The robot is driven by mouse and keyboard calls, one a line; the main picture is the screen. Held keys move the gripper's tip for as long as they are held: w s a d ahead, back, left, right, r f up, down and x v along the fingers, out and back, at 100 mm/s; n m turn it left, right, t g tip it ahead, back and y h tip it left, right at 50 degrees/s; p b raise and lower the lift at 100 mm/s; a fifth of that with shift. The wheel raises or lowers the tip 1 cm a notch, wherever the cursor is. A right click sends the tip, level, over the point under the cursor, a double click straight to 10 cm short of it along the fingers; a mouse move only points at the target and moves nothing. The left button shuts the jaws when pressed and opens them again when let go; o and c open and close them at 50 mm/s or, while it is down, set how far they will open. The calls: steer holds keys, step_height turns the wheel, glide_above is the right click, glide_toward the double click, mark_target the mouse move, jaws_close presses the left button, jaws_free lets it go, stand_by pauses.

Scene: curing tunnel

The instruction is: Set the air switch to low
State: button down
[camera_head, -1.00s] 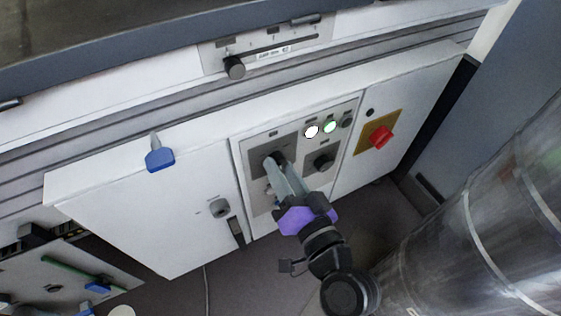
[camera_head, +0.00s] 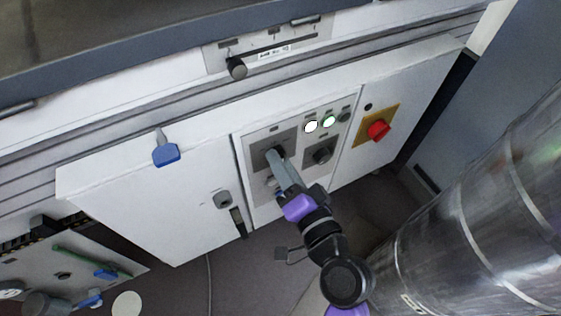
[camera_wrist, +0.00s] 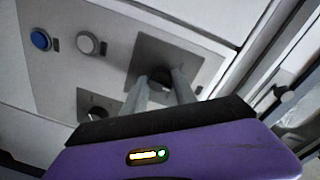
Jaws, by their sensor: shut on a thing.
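A white control panel (camera_head: 292,178) carries two dark rotary switches on grey plates; their labels are too small to read, so I cannot tell by label which is the air switch. My gripper (camera_head: 276,156) reaches the left switch (camera_head: 274,151) and largely hides it. In the wrist view, the two grey fingers (camera_wrist: 160,78) are shut on this dark knob (camera_wrist: 160,88), one on each side. The right switch (camera_head: 322,155) is free; no finger touches it. The held knob's pointer and setting marks are hidden or unreadable.
A red switch on a yellow plate (camera_head: 378,130) is further right. A blue-tagged handle (camera_head: 165,153) and a door lock (camera_head: 223,199) are left. A slider knob (camera_head: 237,68) is above.

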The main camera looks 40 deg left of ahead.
steer(key=c, duration=1)
jaws_free()
steer(key=shift+s+a+r, duration=0.25)
steer(key=shift+s+r, duration=0.05)
steer(key=shift+c, duration=0.2)
steer(key=shift+o, duration=0.2)
steer(key=shift+w+d+f, duration=0.1)
steer(key=shift+d, duration=0.15)
steer(key=v, duration=0.7)
steer(key=shift+d, duration=0.25)
